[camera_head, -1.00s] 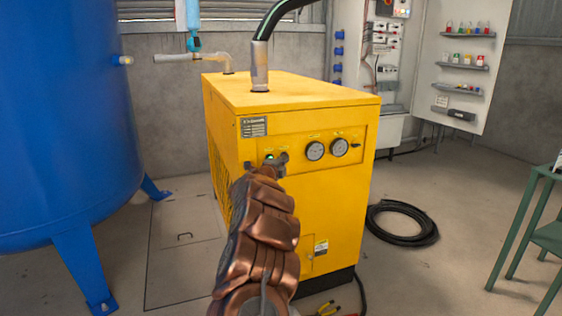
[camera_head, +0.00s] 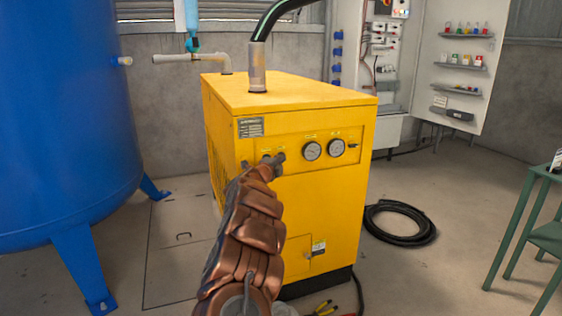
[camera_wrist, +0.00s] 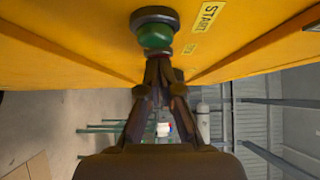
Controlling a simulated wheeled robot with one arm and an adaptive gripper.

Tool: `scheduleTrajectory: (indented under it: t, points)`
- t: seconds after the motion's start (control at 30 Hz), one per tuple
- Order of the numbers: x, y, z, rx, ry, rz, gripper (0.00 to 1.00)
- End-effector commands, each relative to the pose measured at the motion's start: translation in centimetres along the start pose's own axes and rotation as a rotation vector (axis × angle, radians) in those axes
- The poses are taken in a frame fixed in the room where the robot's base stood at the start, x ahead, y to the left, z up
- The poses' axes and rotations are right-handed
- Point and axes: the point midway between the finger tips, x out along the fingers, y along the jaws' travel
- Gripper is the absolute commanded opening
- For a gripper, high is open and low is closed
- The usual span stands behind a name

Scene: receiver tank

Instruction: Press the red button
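The yellow machine (camera_head: 300,215) has a front panel with buttons and gauges. In the wrist view a round green button (camera_wrist: 155,37) in a dark collar sits on its yellow face, beside a START label (camera_wrist: 208,16). My gripper (camera_wrist: 158,60) has its fingertips together and empty, right at the green button's edge; I cannot tell whether they touch. In the head view my gripper (camera_head: 275,162) is at the panel's left part and covers most of the buttons there. No red button can be made out on the panel in either view.
Two round gauges (camera_head: 324,149) sit right of my gripper on the panel. A blue tank (camera_head: 65,120) stands at left. A black hose coil (camera_head: 400,223) lies on the floor at right, near a green table frame (camera_head: 520,225). Pliers (camera_head: 325,307) lie near the machine's base.

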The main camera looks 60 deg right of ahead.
Motion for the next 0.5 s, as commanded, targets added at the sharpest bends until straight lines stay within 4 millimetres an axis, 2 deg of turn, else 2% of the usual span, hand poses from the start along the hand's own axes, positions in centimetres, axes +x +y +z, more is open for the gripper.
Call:
scheduleTrajectory:
  t: [0.5]
  points:
    - [-3.2,-0.1,-1.4,0.006,-0.003,0.002,0.00]
